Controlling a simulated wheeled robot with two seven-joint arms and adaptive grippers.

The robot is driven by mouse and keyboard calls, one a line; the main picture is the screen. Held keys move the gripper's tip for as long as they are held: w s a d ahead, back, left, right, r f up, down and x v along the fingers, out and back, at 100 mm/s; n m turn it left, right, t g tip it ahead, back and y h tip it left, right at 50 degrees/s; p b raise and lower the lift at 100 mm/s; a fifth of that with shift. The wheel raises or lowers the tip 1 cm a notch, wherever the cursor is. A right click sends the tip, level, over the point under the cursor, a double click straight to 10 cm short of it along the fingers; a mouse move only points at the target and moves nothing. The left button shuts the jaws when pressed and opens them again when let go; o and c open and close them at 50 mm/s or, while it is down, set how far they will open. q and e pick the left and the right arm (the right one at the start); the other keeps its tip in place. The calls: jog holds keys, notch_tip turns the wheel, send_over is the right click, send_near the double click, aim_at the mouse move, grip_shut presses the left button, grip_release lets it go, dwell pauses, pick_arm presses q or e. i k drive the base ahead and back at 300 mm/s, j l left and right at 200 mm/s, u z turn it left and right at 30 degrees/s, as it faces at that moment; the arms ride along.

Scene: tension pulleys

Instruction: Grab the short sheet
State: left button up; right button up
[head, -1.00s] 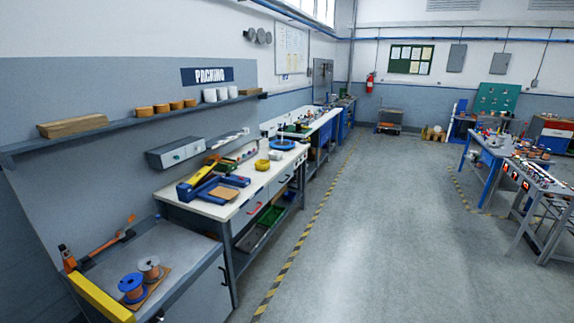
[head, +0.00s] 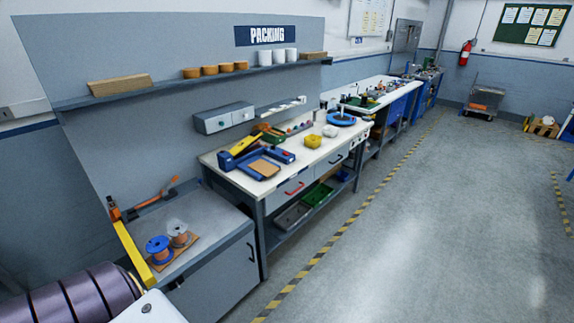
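I cannot pick out a short sheet for certain in the head view. Neither of my grippers is in view. The packing bench (head: 225,157) stands left of centre, with a blue and yellow device (head: 248,155) and a brown flat piece (head: 264,167) on it. Pale papers hang on the white wall board (head: 368,17) and on the green notice board (head: 531,25) at the back, too small to read.
A grey cabinet (head: 217,262) at the near left carries two wire spools (head: 159,249) and a yellow bar (head: 132,252). A shelf (head: 155,93) runs above.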

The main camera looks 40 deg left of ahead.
aim_at(261, 166)
jog(key=i+z, duration=0.2)
jog(key=i, duration=0.6)
jog(key=i+u, duration=0.1)
jog(key=i, duration=0.7)
jog(key=i+l+u, duration=0.1)
jog(key=i+u, duration=0.25)
jog(key=i+l+u, duration=0.2)
jog(key=i+u, duration=0.15)
jog(key=i+l+u, duration=0.25)
jog(key=u, duration=0.2)
jog(key=i+l+u, duration=0.55)
jog(key=l+u, duration=0.3)
jog(key=i+l+u, duration=0.1)
jog(key=l+u, duration=0.35)
